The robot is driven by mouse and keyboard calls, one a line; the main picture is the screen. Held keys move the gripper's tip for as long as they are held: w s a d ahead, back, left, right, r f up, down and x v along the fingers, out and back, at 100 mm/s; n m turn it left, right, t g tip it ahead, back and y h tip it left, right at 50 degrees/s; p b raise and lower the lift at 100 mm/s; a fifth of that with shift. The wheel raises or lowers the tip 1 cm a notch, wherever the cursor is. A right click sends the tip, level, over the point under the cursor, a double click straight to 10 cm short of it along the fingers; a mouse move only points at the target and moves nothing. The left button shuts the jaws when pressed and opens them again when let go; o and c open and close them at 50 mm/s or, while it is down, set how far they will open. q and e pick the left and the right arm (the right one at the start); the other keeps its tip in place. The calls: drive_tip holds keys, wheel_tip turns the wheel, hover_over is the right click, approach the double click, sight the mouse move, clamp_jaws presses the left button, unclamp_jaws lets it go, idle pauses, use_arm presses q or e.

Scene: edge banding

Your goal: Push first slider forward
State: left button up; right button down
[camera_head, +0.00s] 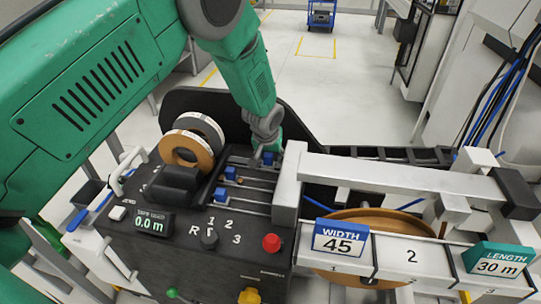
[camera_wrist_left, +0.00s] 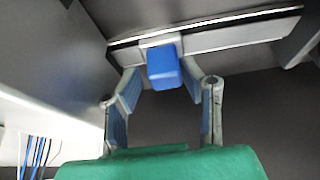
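Several blue slider knobs sit on parallel rails on the black machine panel in the head view: a near one (camera_head: 220,195), a middle one (camera_head: 230,173) and a far one (camera_head: 268,158). My left gripper (camera_head: 268,143) reaches down from above at the far knob, and its fingertips are partly hidden there. In the left wrist view, a blue knob (camera_wrist_left: 163,66) stands between the tips of my left gripper (camera_wrist_left: 160,78). The fingers are spread on either side, with small gaps beside the knob. My right gripper is not in view.
Tape rolls (camera_head: 190,150) stand left of the sliders. A light grey block (camera_head: 289,185) stands close on their right. A red button (camera_head: 271,243), a dial (camera_head: 209,239) and a display (camera_head: 150,224) are on the front. Width (camera_head: 340,239) and length (camera_head: 497,262) signs are at right.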

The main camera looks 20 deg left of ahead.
use_arm(q)
drive_tip(key=v, duration=1.2)
drive_tip(key=shift+f, duration=0.15)
